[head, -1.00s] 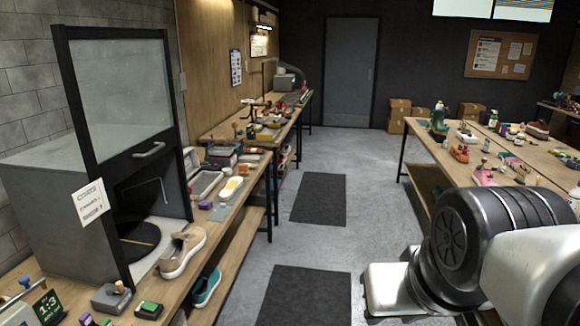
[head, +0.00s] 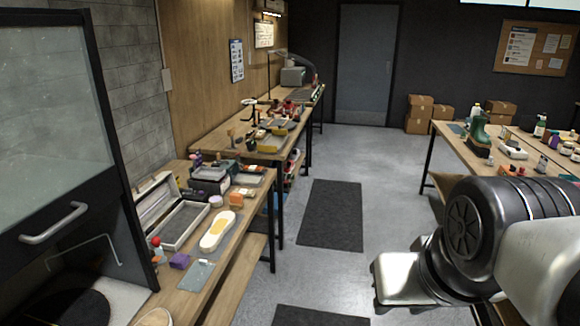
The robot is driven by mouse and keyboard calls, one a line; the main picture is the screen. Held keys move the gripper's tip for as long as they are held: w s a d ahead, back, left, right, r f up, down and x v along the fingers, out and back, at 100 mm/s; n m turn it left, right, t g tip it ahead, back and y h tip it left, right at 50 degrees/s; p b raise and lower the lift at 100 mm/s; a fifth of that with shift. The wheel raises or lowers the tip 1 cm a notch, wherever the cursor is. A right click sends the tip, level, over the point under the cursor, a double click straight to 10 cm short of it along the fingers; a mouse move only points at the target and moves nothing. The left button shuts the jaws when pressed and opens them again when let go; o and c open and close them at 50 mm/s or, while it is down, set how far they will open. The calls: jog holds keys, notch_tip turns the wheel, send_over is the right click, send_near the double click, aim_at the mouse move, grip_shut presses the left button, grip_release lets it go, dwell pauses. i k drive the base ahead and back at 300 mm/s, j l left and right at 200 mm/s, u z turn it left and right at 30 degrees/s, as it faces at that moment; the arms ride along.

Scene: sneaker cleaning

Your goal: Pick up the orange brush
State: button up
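A small orange block-like thing (head: 236,199) stands on the left workbench (head: 222,270), just behind a white sneaker sole with a yellow insole (head: 217,232). It may be the orange brush, but it is too small to tell. Other small orange and red items (head: 266,134) lie on the farther bench along the wall, and none is clearly a brush. My arm's dark and silver links fill the lower right, over the floor and well apart from the left bench. My gripper's fingers do not show.
A glass-fronted cabinet (head: 75,190) stands close at the left. An open grey case (head: 180,222) and a purple block (head: 180,261) share the near bench. The aisle with dark mats (head: 332,215) is clear. A right-hand table (head: 505,160) holds bottles and a green boot.

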aim_at(237, 201)
jog(key=i, duration=1.6)
jog(key=i+l+u, duration=0.1)
jog(key=i+u, duration=0.3)
jog(key=i+l+u, duration=0.25)
jog(key=i+u, duration=0.15)
jog(key=i, duration=0.15)
jog(key=i+l+u, duration=0.85)
jog(key=k+l, duration=0.05)
